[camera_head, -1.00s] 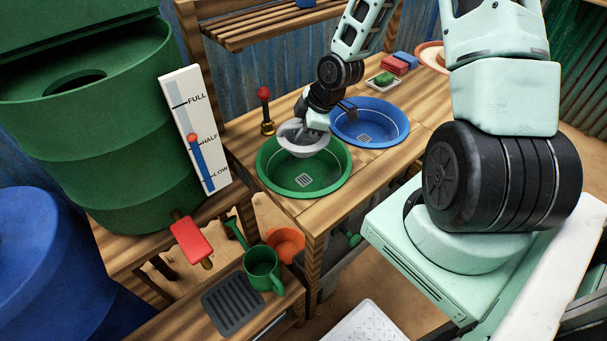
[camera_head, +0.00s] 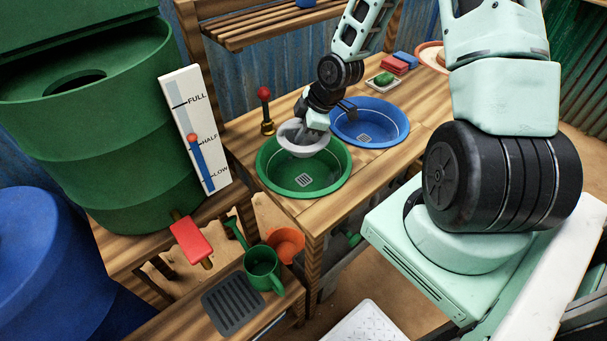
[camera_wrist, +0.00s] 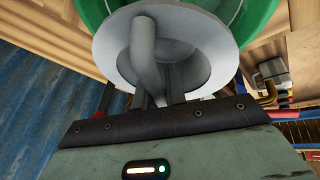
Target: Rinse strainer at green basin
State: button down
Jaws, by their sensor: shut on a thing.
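The strainer (camera_head: 302,149) is a grey-white round bowl with a wide rim, held over the back part of the green basin (camera_head: 325,182). In the wrist view the strainer (camera_wrist: 203,60) fills the upper middle, with a thick grey handle rising at its near side. My gripper (camera_head: 314,123) is shut on the strainer; in the wrist view my gripper (camera_wrist: 158,98) meets it at the near edge. The green basin (camera_wrist: 262,20) shows behind the strainer there. I cannot tell whether the strainer touches the basin.
A tap with a red knob (camera_head: 264,95) stands behind the green basin. A blue basin (camera_head: 383,113) is close on the right. A green mug (camera_head: 262,266), an orange pot (camera_head: 288,243) and a dark rack (camera_head: 233,304) are on the lower shelf. A green barrel (camera_head: 130,170) stands left.

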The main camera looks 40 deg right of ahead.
notch_tip(320, 180, up, 4)
jog(key=p, duration=0.4)
jog(key=shift+r, duration=0.1)
jog(key=shift+a, duration=0.1)
dwell(0.7)
